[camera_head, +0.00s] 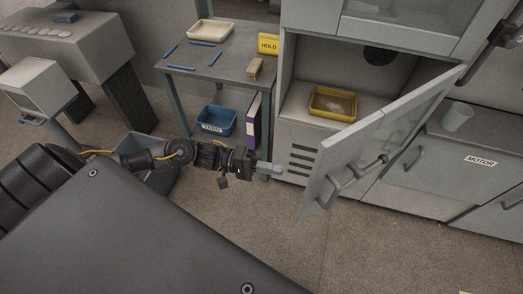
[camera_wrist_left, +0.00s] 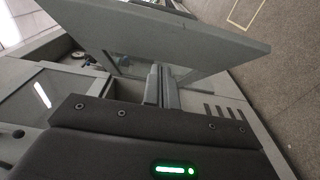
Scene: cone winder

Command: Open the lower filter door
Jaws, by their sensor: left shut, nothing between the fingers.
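The lower filter door (camera_head: 385,140) is a grey panel with a window and a bar handle (camera_head: 355,178). It stands swung well open, out to the right of its compartment (camera_head: 310,65). My left gripper (camera_head: 274,168) is shut and empty, in front of the vented panel below the compartment and left of the door's free edge. In the left wrist view the shut fingers (camera_wrist_left: 161,88) point towards the cabinet, with the door panel (camera_wrist_left: 150,38) spreading across the top. I cannot tell whether they touch the door. My right gripper is not seen.
A yellow tray (camera_head: 346,92) sits in the open compartment. A side table (camera_head: 225,68) with a HOLD sign (camera_head: 268,44) stands to the left, with a blue bin (camera_head: 218,120) below. A cup (camera_head: 457,116) stands on the counter behind the door. Floor in front is clear.

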